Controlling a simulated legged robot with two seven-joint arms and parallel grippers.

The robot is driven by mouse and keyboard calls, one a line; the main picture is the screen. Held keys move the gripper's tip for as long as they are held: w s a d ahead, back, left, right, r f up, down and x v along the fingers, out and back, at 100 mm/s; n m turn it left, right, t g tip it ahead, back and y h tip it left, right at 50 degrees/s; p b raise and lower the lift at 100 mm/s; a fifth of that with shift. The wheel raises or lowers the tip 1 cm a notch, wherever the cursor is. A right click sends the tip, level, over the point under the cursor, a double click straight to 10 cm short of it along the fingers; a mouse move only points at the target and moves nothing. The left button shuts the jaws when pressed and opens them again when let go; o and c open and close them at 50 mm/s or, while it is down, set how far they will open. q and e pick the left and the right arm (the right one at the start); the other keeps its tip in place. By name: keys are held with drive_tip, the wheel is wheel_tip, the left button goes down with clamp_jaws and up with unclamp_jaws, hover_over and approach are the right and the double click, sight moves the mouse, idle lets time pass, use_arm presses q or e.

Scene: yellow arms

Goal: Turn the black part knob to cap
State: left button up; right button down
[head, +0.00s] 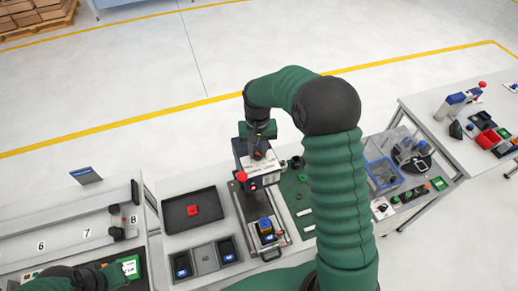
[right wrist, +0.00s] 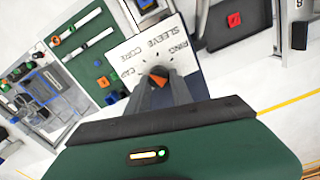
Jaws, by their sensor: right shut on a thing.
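The selector device (head: 245,160) is a dark blue box with a white dial plate on top. My right gripper (right wrist: 163,80) is shut on the knob, whose orange part (right wrist: 159,82) shows between the fingers. In the head view, my right gripper (head: 258,150) is over the device. My left gripper (head: 100,277) is at the lower left edge, its jaws unclear.
A red button (head: 241,176) is on the device's side. A black tray (head: 178,220) with a red part (head: 192,210) lies to the left. A blue and yellow part (head: 265,226) sits in front. A clear bin (head: 383,172) is on the right.

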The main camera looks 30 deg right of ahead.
drive_tip(key=n, duration=0.4)
drive_tip(key=shift+s+a+f, duration=0.1)
drive_tip(key=shift+s+a, duration=0.1)
drive_tip(key=shift+a, duration=0.05)
use_arm(q)
drive_tip(key=shift+a+r, duration=0.2)
drive_tip(key=shift+a, duration=0.1)
use_arm(e)
drive_tip(key=shift+n, duration=1.6)
use_arm(q)
drive_tip(key=shift+a, duration=0.1)
use_arm(e)
drive_tip(key=shift+d, duration=0.1)
